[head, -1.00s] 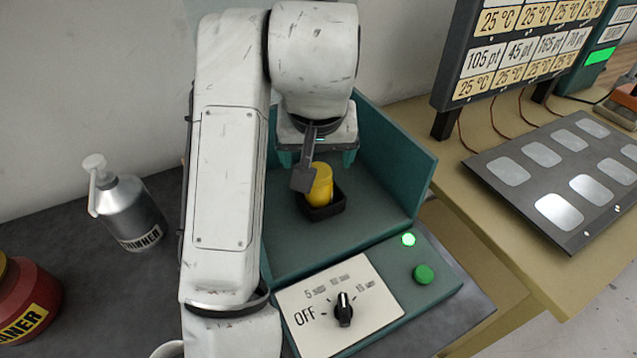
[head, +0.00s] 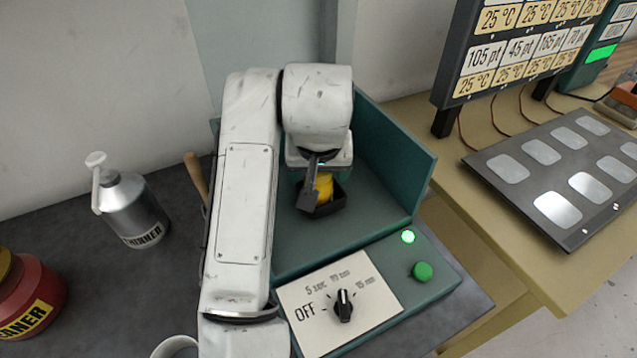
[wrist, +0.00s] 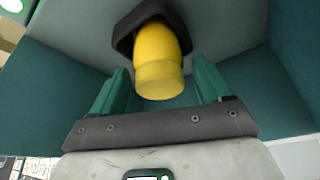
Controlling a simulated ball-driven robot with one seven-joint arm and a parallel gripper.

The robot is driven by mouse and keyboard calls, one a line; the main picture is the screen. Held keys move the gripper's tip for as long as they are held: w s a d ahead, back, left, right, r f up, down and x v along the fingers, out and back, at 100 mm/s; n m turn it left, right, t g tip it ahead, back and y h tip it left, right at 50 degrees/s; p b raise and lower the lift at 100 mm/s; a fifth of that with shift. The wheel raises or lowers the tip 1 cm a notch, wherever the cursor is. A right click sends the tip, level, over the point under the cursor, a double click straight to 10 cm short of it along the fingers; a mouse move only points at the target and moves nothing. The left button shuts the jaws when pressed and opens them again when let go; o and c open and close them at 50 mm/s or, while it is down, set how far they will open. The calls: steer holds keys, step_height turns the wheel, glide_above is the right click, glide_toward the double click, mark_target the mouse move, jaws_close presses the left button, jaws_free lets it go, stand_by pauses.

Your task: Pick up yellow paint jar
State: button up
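The yellow paint jar (head: 325,187) stands in a small black square holder (head: 330,204) inside the teal machine. In the head view my arm and gripper partly cover the jar. In the wrist view the jar (wrist: 157,65) shows its top towards me, with its far end in the holder (wrist: 128,40). My gripper (wrist: 161,68) is open, with its two green fingers on either side of the jar. Gaps show between the jar and both fingers. No hold on the jar is visible.
The teal machine's side wall (head: 402,150) rises right of the jar. Its front panel has a black dial (head: 344,306) and a green button (head: 422,271). A grey thinner bottle (head: 134,210), a red can (head: 30,298) and a white mug (head: 175,348) stand to the left.

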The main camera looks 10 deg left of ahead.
steer(key=c, duration=1)
steer(key=shift+c, duration=1)
steer(key=shift+r, duration=0.15)
